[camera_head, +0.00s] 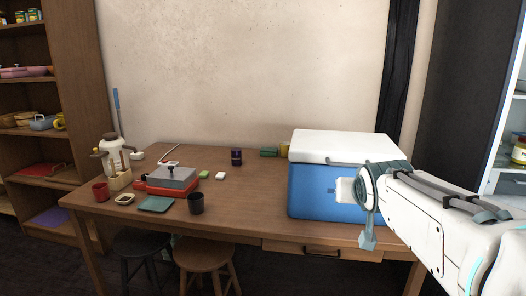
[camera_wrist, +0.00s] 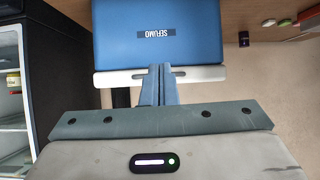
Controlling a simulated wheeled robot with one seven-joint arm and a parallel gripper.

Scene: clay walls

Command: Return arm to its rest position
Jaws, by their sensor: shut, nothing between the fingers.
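My arm (camera_head: 435,215) reaches in from the right edge of the head view, in front of the right end of the wooden table. My gripper (camera_wrist: 159,70) is shut and empty in the wrist view, its two grey-blue fingers pressed together. A blue cooler box (camera_head: 315,192) with a white lid (camera_head: 335,147) stands on the table's right end. My arm hides part of its right side in the head view. In the wrist view the cooler (camera_wrist: 120,50) lies beyond the fingertips, its label upside down; I cannot tell the exact gap.
Stools (camera_head: 203,258) stand in front. Shelves (camera_head: 50,85) stand at left; an open white cabinet (camera_head: 508,185) is at right.

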